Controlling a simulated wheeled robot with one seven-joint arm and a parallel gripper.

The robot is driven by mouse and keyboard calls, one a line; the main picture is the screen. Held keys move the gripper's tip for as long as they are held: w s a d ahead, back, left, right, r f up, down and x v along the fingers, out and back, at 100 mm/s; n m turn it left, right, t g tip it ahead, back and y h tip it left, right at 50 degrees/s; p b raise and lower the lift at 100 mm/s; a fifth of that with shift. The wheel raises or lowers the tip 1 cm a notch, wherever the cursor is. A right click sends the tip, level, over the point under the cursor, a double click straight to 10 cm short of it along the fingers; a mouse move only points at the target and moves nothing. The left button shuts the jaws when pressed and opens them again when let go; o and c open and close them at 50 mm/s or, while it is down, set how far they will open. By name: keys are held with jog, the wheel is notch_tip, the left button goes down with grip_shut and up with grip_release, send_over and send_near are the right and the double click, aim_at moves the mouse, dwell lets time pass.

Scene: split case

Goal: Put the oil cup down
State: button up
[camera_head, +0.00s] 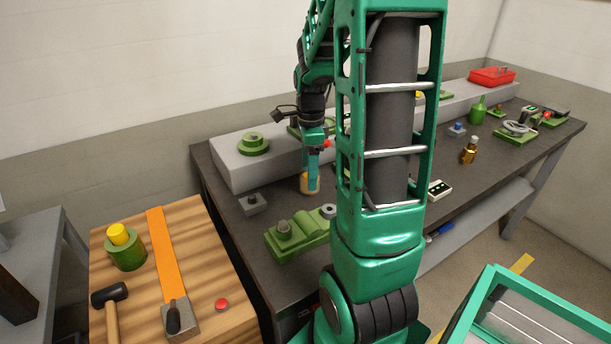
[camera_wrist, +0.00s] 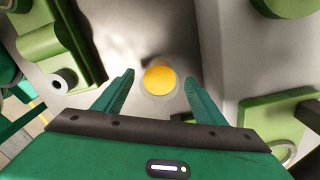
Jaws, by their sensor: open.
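The oil cup (camera_head: 310,187) is a small clear cup with amber-yellow contents. It appears upright on the dark bench top (camera_head: 232,192) in the head view. In the wrist view the oil cup (camera_wrist: 160,80) shows from above as a yellow disc with a pale clear rim. My gripper (camera_head: 313,165) points down over the cup. In the wrist view my gripper (camera_wrist: 159,84) is open, with one finger on each side of the cup and a visible gap to each. The cup's far side is hidden in the head view.
A green fixture (camera_head: 297,236) lies on the bench in front of the cup, and a small grey block (camera_head: 252,203) to its left. A raised grey ledge (camera_head: 232,170) runs behind. My arm hides part of the bench. A brass bottle (camera_head: 469,152) stands farther right.

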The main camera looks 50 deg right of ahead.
notch_tip(320, 180, up, 10)
jog(key=s+a+f+n, duration=0.2)
jog(key=s+a+n, duration=0.4)
jog(key=s+n, duration=0.3)
jog(key=s+a+f+n, duration=0.2)
jog(key=s+a+n, duration=0.3)
jog(key=s+n, duration=0.3)
jog(key=shift+s+a+f+n, duration=0.2)
jog(key=shift+s+a+n, duration=0.2)
jog(key=shift+n, duration=0.6)
